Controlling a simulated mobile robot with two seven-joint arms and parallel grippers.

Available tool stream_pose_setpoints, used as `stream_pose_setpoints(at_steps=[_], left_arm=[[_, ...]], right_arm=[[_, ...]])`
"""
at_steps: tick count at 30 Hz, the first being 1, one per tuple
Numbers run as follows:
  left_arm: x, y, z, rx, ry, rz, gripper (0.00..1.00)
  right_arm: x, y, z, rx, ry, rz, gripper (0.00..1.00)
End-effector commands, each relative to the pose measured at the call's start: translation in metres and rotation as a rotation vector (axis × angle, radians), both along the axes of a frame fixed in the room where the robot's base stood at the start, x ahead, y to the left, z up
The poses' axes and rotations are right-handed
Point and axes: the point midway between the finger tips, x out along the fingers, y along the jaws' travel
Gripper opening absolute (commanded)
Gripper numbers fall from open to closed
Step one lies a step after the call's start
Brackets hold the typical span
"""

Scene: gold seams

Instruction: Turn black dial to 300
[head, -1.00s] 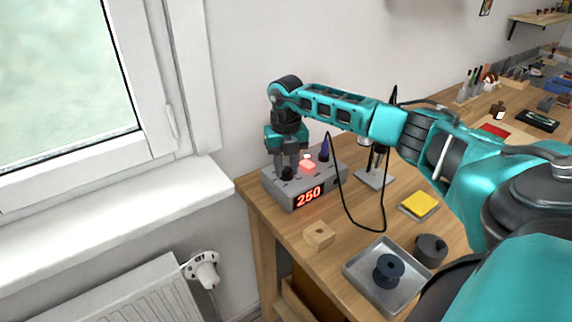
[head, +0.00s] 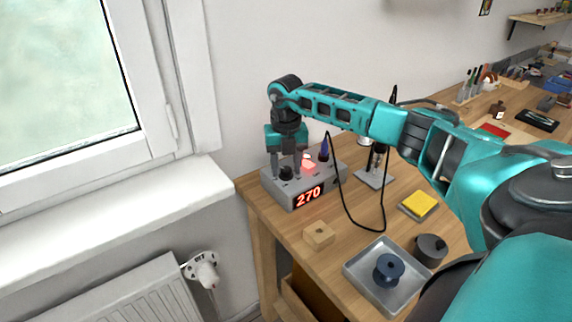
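The grey soldering station (head: 330,183) stands at the left end of the wooden bench, and its red display (head: 309,197) reads 270. The black dial (head: 286,173) is on the station's top at the left. My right gripper (head: 286,168) points down over the dial, with one finger on each side of it. The fingers look spread; whether they touch the dial is too small to tell. A red light (head: 308,163) glows on top of the station. My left gripper is not in view.
A soldering iron stand (head: 375,177) and a black cable (head: 352,220) are right of the station. A wooden block (head: 319,235), a metal tray (head: 361,281) with a dark blue spool (head: 388,268), a dark round pot (head: 431,248) and a yellow sponge (head: 420,204) lie nearer on the bench.

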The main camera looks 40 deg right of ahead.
Motion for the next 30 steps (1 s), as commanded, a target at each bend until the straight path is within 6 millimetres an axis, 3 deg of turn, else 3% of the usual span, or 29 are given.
stream_pose_setpoints(at_steps=[9, 13, 24, 30], left_arm=[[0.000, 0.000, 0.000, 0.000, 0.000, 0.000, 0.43], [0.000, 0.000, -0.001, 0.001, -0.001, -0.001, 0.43], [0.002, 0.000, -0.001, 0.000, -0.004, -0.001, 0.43], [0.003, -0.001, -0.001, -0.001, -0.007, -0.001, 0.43]], right_arm=[[0.000, 0.000, 0.000, 0.001, 0.001, 0.001, 0.56], [0.001, 0.000, 0.010, 0.001, -0.003, 0.001, 0.56], [0.001, 0.000, 0.088, 0.001, -0.004, 0.001, 0.56], [0.000, 0.000, 0.119, 0.000, -0.002, 0.000, 0.56]])
